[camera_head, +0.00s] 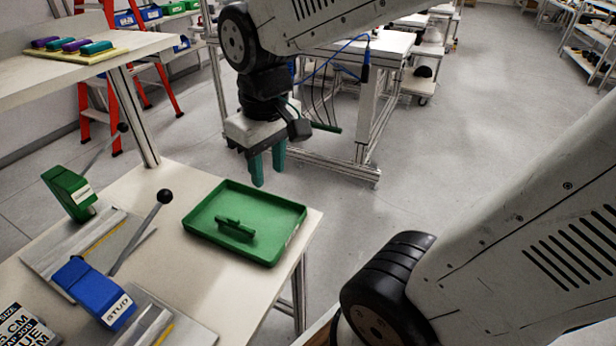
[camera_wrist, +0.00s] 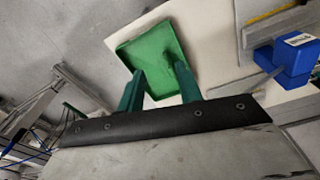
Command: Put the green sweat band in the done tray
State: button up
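A green tray (camera_head: 275,215) sits at the right end of the white bench. A small, long green piece (camera_head: 236,228), which looks like the sweat band, lies inside it, apart from my gripper. My gripper (camera_head: 268,168) hangs above and beyond the tray's far edge, with its two green fingers pointing down. The fingers are apart with nothing between them. In the wrist view the tray (camera_wrist: 143,45) shows beyond the open fingers, which hide part of it.
A blue press (camera_head: 92,290) marked STUD and a green press (camera_head: 70,192) with levers stand on the bench's left. Purple and teal pieces lie on a board (camera_head: 70,56) on the upper shelf.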

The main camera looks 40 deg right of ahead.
jog(key=s+r+m, duration=0.1)
jog(key=s+r, duration=0.1)
jog(key=s, duration=0.7)
jog(key=shift+s+d+m, duration=0.15)
jog(key=shift+d+m, duration=0.25)
